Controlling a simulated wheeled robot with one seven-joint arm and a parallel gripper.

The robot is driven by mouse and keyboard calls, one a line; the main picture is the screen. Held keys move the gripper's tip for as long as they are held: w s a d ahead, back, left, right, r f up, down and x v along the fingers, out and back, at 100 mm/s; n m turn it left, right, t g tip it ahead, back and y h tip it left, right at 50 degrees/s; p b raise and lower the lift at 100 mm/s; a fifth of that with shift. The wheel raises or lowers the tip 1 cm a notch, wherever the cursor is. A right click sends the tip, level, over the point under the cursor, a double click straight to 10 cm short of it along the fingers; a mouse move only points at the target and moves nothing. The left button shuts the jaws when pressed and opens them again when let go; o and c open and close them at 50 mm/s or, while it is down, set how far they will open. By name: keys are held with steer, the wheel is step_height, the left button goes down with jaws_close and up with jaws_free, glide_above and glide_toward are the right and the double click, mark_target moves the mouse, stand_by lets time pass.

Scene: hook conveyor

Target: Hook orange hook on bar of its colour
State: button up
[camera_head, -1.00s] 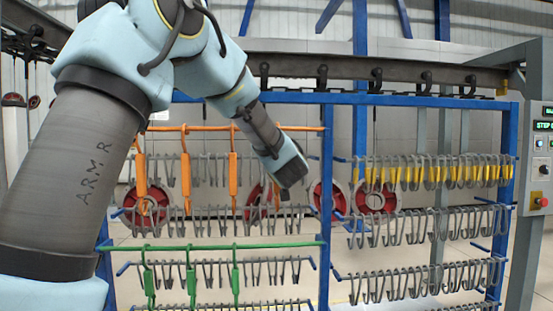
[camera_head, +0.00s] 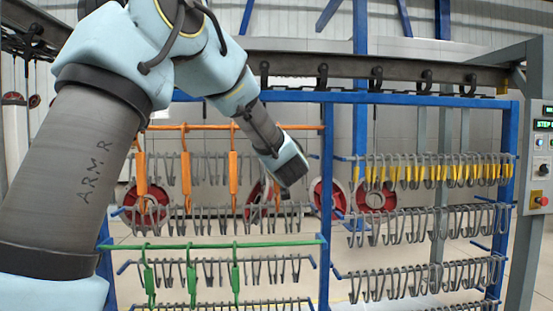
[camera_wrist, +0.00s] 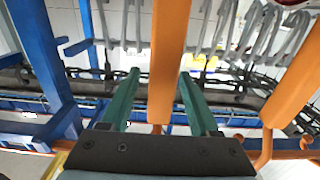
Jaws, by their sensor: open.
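The orange bar (camera_head: 205,127) runs across the top of the left rack, with orange hooks (camera_head: 233,172) hanging from it in a row. My gripper (camera_head: 290,185) is at the right end of this row in the head view, and its fingers do not show clearly there. An orange strip (camera_head: 277,196) shows just beside and below it. In the wrist view my gripper (camera_wrist: 160,95) has its two green fingers apart, with one orange hook (camera_wrist: 168,50) running between them. A gap shows on each side of the hook. Another orange hook (camera_wrist: 292,75) is to the right there.
A green bar (camera_head: 210,246) with green hooks (camera_head: 191,278) is below. Grey hooks (camera_head: 400,225) fill the other rows, and yellow-marked hooks (camera_head: 430,173) hang at upper right. A blue frame post (camera_head: 327,200) stands right of my gripper. A dark overhead rail (camera_head: 400,72) carries black hooks.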

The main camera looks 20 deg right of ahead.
steer(key=shift+s, duration=0.1)
steer(key=b+v, duration=0.4)
steer(key=v, duration=0.7)
steer(key=w+a+f+g+y, duration=0.15)
steer(key=a+f+g, duration=0.25)
steer(key=a+f, duration=0.45)
steer(key=w+a+f+g, duration=0.2)
steer(key=a+f+g, duration=0.1)
steer(key=a+f, duration=0.55)
steer(key=s+a+f+n+g+y, duration=0.1)
steer(key=s+a+f+g+y, duration=0.1)
steer(key=s+a+f+g, duration=0.2)
steer(key=s+a+f+n+g+y, duration=0.1)
steer(key=s+a+f+g, duration=0.3)
steer(key=s+a+f, duration=0.7)
steer(key=a+y, duration=0.1)
steer(key=a, duration=0.3)
steer(key=shift+s+a+g, duration=0.25)
steer(key=shift+a+g, duration=0.05)
